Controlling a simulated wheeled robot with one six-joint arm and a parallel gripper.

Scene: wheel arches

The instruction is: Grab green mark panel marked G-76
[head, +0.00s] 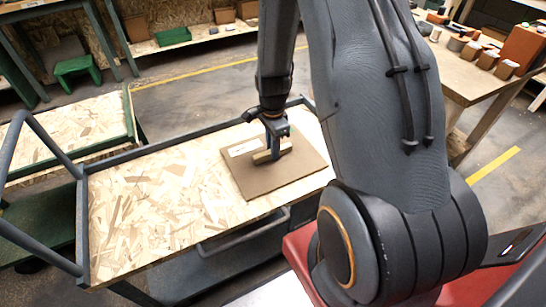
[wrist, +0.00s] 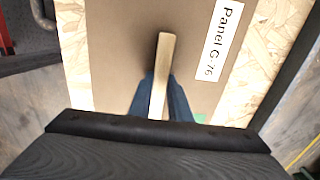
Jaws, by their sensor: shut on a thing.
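The brown panel (head: 298,175) lies flat on, or just over, the right part of a cart's chipboard top; I cannot tell if there is a gap. In the wrist view the panel (wrist: 115,45) has a white label (wrist: 222,42) reading "Panel G-76". A small green patch (wrist: 200,118) shows at the panel's near side, partly hidden by my wrist. A pale wooden handle (wrist: 164,60) stands on the panel's middle. My gripper (head: 272,150) reaches down from above, its blue fingers shut on the handle from both sides.
The cart's chipboard top (head: 140,215) is bare left of the panel, with a raised dark rim around it. Another chipboard-topped cart (head: 75,145) stands to the left. A workbench (head: 455,75) with small blocks stands at the right. Shelving with bins lines the back.

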